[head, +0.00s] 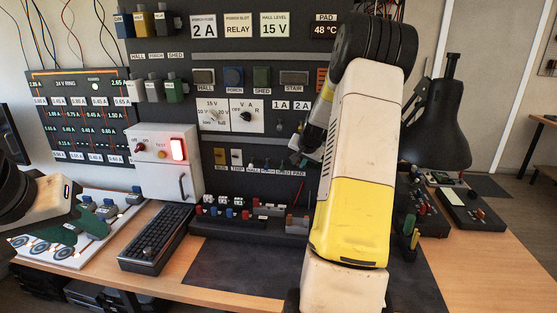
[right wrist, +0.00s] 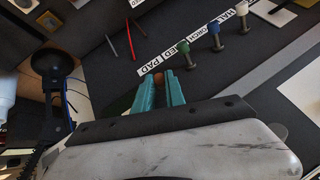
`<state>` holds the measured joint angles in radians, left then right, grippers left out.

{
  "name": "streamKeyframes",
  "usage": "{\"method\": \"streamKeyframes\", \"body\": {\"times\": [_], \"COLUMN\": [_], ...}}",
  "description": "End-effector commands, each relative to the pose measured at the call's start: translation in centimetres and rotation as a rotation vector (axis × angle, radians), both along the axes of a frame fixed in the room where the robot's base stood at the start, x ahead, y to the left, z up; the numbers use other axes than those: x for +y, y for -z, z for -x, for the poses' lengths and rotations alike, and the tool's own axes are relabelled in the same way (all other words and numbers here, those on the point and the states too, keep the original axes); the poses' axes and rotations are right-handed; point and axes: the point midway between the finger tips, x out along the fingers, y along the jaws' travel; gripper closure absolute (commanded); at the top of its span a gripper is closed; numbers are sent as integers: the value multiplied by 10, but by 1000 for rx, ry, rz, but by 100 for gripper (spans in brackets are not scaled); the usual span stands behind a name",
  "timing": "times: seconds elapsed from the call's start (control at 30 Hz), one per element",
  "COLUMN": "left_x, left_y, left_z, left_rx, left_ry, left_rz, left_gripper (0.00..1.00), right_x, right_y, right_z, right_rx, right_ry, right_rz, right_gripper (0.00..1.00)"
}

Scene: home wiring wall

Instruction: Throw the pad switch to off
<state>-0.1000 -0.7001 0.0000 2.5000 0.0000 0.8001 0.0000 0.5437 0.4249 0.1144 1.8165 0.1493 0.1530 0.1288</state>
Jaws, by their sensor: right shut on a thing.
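The pad switch (right wrist: 158,81) is a toggle with an orange-brown knob, beside the PAD label on the dark wall board in the right wrist view. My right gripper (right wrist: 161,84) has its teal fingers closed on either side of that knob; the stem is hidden. In the head view my right gripper (head: 301,157) is at the switch row, mostly hidden by my own arm. Green (right wrist: 183,47), blue (right wrist: 214,28) and white (right wrist: 241,8) toggles stand beside it. My left gripper (head: 66,228) is low at the left; its finger gap is unclear.
A pad readout (head: 326,27) shows 48 °C. A white box (head: 162,172) with a lit red lamp stands left of the switch row. A keyboard (head: 157,240) lies on the desk, and a terminal row (head: 255,212) sits below the switches. A dark lamp (head: 437,125) stands right.

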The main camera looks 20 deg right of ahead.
Motion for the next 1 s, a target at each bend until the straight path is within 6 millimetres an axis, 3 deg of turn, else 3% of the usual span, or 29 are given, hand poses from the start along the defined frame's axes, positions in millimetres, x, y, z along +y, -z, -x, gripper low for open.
{"method": "streamKeyframes", "body": {"times": [0.6, 1.0], "left_x": [0, 0], "left_y": [0, 0], "left_z": [0, 0], "left_rx": [0, 0], "left_ry": [0, 0], "left_rz": [0, 0], "left_gripper": [64, 64], "right_x": [6, 4], "right_y": [33, 42], "right_z": [7, 4], "right_rx": [-458, -620], "right_ry": [-4, -3], "right_rz": [279, 379], "right_gripper": [100, 100]}}
